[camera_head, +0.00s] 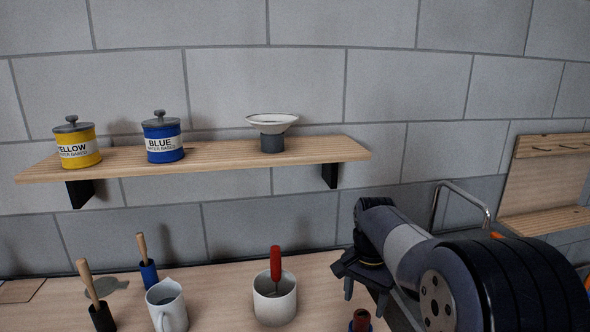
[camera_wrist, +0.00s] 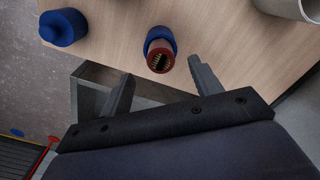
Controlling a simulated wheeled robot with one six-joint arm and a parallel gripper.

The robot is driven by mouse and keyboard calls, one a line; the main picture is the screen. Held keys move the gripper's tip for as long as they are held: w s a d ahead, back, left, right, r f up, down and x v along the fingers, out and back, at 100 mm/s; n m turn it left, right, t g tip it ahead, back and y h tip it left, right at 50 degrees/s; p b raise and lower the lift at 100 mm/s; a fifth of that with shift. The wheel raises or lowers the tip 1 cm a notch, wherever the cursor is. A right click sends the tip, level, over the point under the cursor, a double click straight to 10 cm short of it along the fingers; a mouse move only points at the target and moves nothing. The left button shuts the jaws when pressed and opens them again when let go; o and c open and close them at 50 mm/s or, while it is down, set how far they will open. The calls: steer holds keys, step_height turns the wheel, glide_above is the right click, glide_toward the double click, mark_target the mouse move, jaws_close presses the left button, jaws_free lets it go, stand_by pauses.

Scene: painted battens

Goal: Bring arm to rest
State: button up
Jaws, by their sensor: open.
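My gripper (camera_head: 362,286) is at the right of the head view, held out over the right end of the wooden worktop (camera_head: 225,290). Its jaws also show in the wrist view (camera_wrist: 160,72), spread apart with nothing between them. A red and blue round item (camera_wrist: 160,50) lies just beyond the gap between the fingertips in the wrist view. It also shows at the bottom edge of the head view (camera_head: 361,321). I cannot tell whether a finger touches it. My arm is bent, coming in from the right.
A wall shelf (camera_head: 215,155) holds a yellow tin (camera_head: 77,146), a blue tin (camera_head: 162,140) and a white dish on a dark base (camera_head: 272,127). On the worktop stand two brushes, a jug (camera_head: 167,304) and a pot (camera_head: 274,303) with a red-handled tool (camera_head: 275,263). A metal rail (camera_head: 470,203) is behind my arm.

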mark_target(362, 315)
step_height(362, 315, up, 4)
steer(key=shift+f, duration=0.45)
step_height(362, 315, down, 10)
steer(key=shift+r, duration=0.1)
step_height(362, 315, up, 6)
steer(key=p, duration=0.4)
steer(key=shift+r, duration=0.2)
steer(key=shift+d+f, duration=0.1)
